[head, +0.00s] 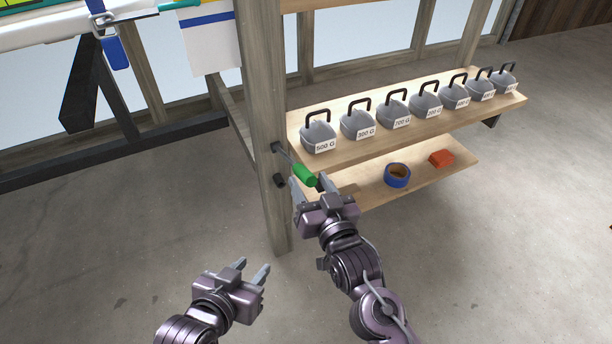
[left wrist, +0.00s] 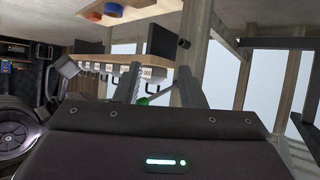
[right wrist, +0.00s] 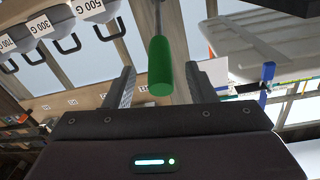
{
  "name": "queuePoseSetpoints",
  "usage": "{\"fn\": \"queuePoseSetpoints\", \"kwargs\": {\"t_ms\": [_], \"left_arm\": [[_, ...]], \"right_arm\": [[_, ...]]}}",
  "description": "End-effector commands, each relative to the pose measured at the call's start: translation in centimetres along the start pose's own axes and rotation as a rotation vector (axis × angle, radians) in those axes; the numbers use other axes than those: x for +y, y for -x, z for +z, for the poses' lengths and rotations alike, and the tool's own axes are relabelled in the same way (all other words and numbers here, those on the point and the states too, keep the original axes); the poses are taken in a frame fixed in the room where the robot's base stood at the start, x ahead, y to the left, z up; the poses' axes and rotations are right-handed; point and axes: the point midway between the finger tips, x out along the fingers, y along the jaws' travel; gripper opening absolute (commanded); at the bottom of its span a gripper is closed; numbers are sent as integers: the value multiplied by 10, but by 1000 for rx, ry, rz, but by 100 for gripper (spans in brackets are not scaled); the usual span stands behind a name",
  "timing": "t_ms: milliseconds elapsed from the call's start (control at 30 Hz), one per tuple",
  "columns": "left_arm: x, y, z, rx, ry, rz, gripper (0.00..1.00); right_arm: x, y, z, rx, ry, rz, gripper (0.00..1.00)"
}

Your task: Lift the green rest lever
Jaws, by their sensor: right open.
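The green rest lever (head: 305,175) sticks out from the wooden post (head: 265,120) on a thin metal rod, its grip angled down to the right. My right gripper (head: 308,187) is open at the lever's grip. In the right wrist view the green grip (right wrist: 160,65) hangs between the two spread fingers (right wrist: 158,88), with a gap on each side. My left gripper (head: 252,271) is open and empty, low and well apart from the lever. In the left wrist view a bit of green (left wrist: 142,101) shows between its fingers (left wrist: 160,85), farther off.
Several grey labelled weights (head: 318,138) stand in a row on the upper shelf (head: 400,138), right of the post. The lower shelf (head: 455,169) holds a blue tape roll (head: 397,176) and an orange block (head: 441,158). Floor around the left gripper is clear.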

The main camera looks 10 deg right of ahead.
Motion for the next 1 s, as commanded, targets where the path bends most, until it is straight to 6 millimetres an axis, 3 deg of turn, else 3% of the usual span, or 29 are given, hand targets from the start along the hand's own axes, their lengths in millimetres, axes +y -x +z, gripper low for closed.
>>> {"fn": "queuePoseSetpoints", "kwargs": {"t_ms": [100, 300, 633, 1000], "left_arm": [[-2, -1, -20, 89, -4, -3, 36], [-3, 1, -40, 177, -7, -6, 36], [-3, 2, -44, 194, -8, -7, 36], [-3, 2, -44, 193, -8, -6, 36]], "right_arm": [[0, -14, 0, 3, 0, 0, 50], [0, -26, 0, 1, 0, 0, 50], [0, -28, -1, 1, -1, 0, 50], [0, -28, -1, 1, 0, 0, 3]]}}
